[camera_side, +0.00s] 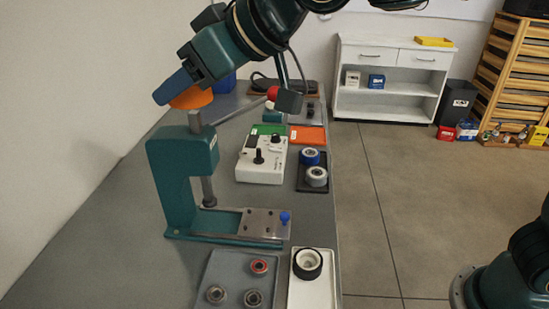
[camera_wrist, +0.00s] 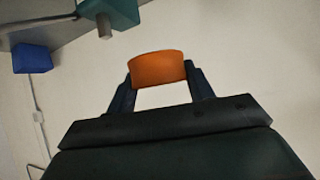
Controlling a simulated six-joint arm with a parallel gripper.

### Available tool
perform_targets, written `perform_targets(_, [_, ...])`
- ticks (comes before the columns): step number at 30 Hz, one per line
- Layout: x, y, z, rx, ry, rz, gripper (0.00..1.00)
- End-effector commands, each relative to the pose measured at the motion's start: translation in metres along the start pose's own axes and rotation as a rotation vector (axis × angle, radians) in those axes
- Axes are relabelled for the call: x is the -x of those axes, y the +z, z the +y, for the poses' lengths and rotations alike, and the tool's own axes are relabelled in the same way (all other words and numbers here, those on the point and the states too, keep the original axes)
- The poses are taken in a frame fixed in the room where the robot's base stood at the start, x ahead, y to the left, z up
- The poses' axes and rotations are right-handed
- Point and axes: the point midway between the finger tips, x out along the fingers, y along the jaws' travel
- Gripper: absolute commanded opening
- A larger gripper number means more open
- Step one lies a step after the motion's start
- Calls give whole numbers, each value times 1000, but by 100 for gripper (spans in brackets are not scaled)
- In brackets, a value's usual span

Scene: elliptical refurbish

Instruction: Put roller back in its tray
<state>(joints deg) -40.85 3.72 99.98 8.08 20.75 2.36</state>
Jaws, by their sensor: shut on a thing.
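My gripper (camera_side: 180,92) is raised above the green press at the left of the side view, shut on an orange rounded piece (camera_side: 192,98), which looks like a roller. The wrist view shows this orange piece (camera_wrist: 157,69) between both fingers, with pale wall behind it. A dark tray (camera_side: 299,185) holds a blue-rimmed roller (camera_side: 310,156) and a white roller (camera_side: 316,177). A white tray (camera_side: 322,295) at the front holds a black-rimmed roller (camera_side: 307,263). I cannot tell which tray the held piece belongs to.
The green press (camera_side: 170,180) stands directly below my gripper; its lever has a red knob (camera_side: 272,93). A white control box (camera_side: 261,167) stands behind the press base. A grey tray (camera_side: 230,270) with several bearings lies in front. The wall is close on the left.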

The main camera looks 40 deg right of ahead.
Motion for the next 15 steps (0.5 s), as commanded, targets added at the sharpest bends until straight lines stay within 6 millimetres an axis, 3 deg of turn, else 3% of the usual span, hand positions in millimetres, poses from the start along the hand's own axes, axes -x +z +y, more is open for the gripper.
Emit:
perform_targets(9, [-17,22,26,-53,80,-2,26])
perform_targets(15, [-33,50,57,-120,178,-6,26])
